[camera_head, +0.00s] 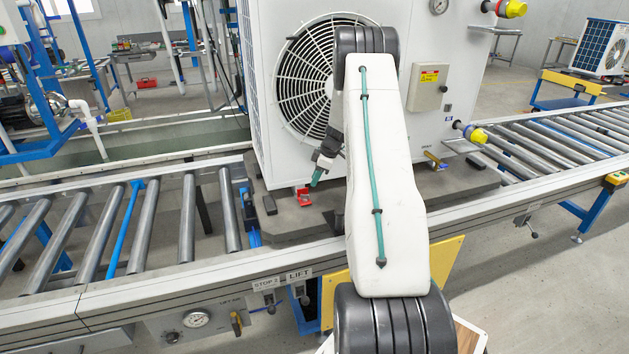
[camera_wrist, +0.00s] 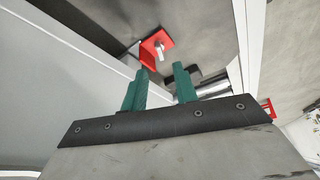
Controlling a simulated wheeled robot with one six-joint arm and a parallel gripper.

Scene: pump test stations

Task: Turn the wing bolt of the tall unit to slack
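The tall unit (camera_head: 400,30) is a large white cabinet with a round fan grille, standing on a dark pallet on the conveyor. A small red bracket (camera_head: 304,197) sits at its lower front edge. In the wrist view the red bracket (camera_wrist: 155,42) carries a short silver bolt (camera_wrist: 160,50); its wings cannot be made out clearly. My gripper (camera_head: 317,178) is just above the red bracket, pointing down. In the wrist view my gripper (camera_wrist: 160,68) has its two green fingers apart with nothing between them. The bracket lies beyond the fingertips, apart from them.
Roller conveyors run left (camera_head: 140,230) and right (camera_head: 560,140) of the unit. A brass-coloured clamp (camera_head: 435,160) sits at the unit's right base. Yellow-capped connectors (camera_head: 476,134) stick out from its right side. A second red piece (camera_wrist: 268,108) shows at the wrist view's right.

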